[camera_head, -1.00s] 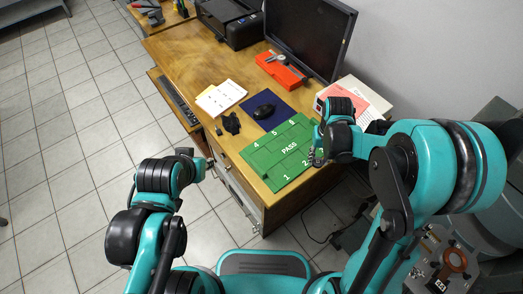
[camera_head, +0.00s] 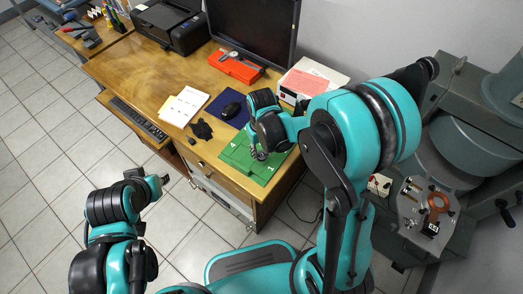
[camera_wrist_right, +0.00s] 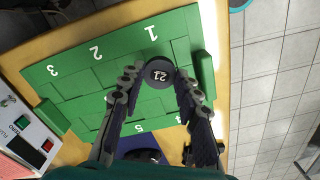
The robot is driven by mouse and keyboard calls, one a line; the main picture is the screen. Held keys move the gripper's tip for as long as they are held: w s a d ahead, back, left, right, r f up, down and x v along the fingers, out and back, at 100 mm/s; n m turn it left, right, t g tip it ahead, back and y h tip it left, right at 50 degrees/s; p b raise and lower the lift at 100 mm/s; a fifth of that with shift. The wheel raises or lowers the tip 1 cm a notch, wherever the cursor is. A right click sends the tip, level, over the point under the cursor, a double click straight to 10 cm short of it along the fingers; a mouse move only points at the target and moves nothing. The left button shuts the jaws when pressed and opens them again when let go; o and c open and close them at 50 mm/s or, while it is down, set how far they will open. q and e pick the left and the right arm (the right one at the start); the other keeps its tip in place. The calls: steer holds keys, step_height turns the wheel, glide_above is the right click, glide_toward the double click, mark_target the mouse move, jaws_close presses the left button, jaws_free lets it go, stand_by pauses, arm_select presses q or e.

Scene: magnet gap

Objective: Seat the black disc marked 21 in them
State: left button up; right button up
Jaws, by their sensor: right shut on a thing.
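The black disc marked 21 (camera_wrist_right: 160,72) shows in the right wrist view between the fingertips of my right gripper (camera_wrist_right: 158,78). The gripper is shut on it, and the number faces the wrist camera. Behind the disc is the green board (camera_wrist_right: 75,72), close to its printed 1; I cannot tell the gap between them. In the head view my right gripper (camera_head: 257,154) is over the green board (camera_head: 238,158) and hides much of it. My left gripper (camera_head: 160,184) is off the desk's front edge, its fingers too small to read.
On the desk are a mouse (camera_head: 232,110) on a blue mat, papers (camera_head: 185,105), a red case (camera_head: 236,67) and a white box (camera_head: 305,80).

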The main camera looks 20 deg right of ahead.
mark_target(261, 155)
steer(key=shift+f+b, duration=1.75)
steer(key=shift+f, duration=0.45)
steer(key=shift+f, duration=0.15)
steer(key=o, duration=1.2)
steer(key=shift+c, duration=0.2)
steer(key=shift+c, duration=0.6)
steer(key=c, duration=0.4)
steer(key=shift+r+p, duration=1.6)
steer(key=shift+r, duration=0.7)
